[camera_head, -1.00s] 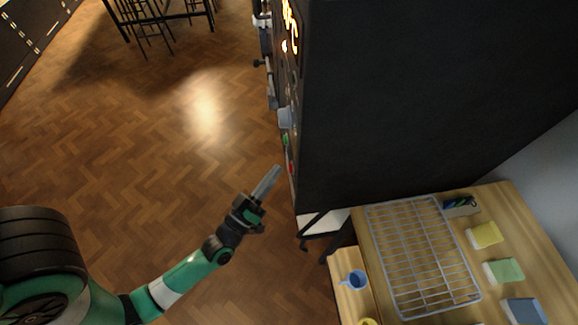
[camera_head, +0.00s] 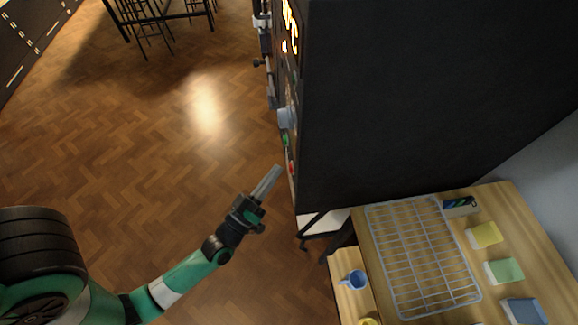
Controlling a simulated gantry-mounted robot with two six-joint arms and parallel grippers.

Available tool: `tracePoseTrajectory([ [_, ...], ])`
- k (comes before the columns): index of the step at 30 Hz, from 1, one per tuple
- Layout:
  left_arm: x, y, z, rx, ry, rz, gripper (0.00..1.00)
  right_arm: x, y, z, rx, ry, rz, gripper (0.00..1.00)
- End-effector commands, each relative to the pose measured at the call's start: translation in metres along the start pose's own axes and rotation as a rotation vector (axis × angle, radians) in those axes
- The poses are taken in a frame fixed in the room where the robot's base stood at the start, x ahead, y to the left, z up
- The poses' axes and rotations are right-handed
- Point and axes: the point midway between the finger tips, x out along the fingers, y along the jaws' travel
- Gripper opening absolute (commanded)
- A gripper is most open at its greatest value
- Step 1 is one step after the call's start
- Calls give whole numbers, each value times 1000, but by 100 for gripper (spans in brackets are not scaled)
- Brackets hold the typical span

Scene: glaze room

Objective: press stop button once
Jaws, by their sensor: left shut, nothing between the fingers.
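A red button (camera_head: 291,169), the likely stop button, shows edge-on low on the front of the tall black kiln cabinet (camera_head: 420,90). A green button (camera_head: 285,139) sits above it. My left gripper (camera_head: 276,170) is shut and empty, its fingers pointing up and right. Its fingertips are close to the red button in the picture; I cannot tell whether they touch it. My right gripper is not in view.
A grey knob (camera_head: 285,118) and a latch stick out above the buttons. The floor at left is open.

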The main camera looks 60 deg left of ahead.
Motion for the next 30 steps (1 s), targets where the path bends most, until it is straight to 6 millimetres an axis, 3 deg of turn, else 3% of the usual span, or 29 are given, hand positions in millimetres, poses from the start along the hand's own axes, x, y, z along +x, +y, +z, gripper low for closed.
tracePoseTrajectory([
  [30, 9, 7, 6, 0, 0, 1, 0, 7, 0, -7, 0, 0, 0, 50],
])
